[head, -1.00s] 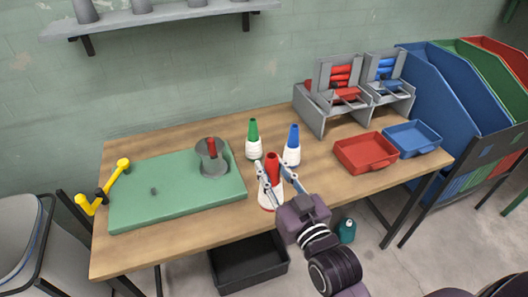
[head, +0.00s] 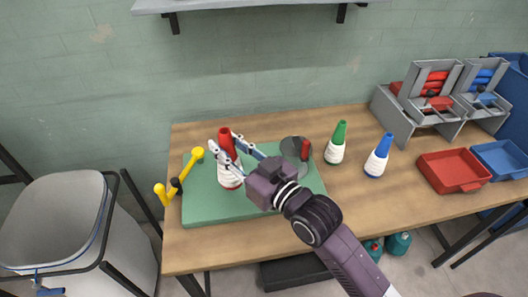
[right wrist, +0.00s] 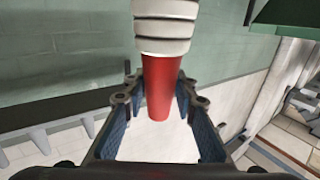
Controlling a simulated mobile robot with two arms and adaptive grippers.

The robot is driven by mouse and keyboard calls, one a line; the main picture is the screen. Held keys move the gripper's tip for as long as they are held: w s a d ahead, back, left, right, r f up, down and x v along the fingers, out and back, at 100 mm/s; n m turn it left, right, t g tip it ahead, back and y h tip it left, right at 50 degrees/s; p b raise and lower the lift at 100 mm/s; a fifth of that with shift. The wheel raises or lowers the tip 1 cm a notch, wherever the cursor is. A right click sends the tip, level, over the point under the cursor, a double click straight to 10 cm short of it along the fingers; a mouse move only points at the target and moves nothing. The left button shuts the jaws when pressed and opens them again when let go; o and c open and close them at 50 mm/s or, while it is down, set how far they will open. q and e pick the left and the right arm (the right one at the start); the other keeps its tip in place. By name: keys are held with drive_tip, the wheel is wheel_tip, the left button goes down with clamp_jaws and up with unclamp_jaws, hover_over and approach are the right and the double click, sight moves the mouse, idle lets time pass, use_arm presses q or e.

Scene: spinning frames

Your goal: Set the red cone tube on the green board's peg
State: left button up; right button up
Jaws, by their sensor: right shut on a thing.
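My right gripper (head: 234,147) is shut on the red cone tube (head: 227,141), whose lower part is wrapped in white thread. The tube is upright over the left part of the green board (head: 205,212); whether its base touches the board I cannot tell. The right wrist view shows the tube's red tip (right wrist: 160,85) between the two fingers (right wrist: 158,103), with the white windings (right wrist: 165,24) beyond. The small peg on the board is not visible now; the tube or gripper seems to cover it. My left gripper is not in view.
A grey disc with a red post (head: 304,150) is at the board's right. A yellow handle (head: 180,181) is at its left edge. Green (head: 339,132) and blue (head: 383,146) cone tubes stand to the right. Red (head: 448,170) and blue (head: 504,158) trays are farther right.

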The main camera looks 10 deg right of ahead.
drive_tip(key=w+y, duration=0.1)
drive_tip(key=w+a+f+n+g, duration=0.1)
drive_tip(key=shift+w+a+y, duration=0.1)
drive_tip(key=shift+w+y, duration=0.2)
drive_tip(key=shift+y, duration=0.1)
use_arm(q)
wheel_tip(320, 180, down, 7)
drive_tip(key=b, duration=0.7)
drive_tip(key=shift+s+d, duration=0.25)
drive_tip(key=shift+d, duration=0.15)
use_arm(e)
drive_tip(key=w+f, duration=0.3)
drive_tip(key=f, duration=0.6)
drive_tip(key=shift+w+d+f+n+g, duration=0.25)
drive_tip(key=shift+w+n+g, duration=0.05)
drive_tip(key=shift+n, duration=0.1)
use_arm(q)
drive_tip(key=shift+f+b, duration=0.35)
use_arm(e)
drive_tip(key=shift+f, duration=0.45)
drive_tip(key=o, duration=1.2)
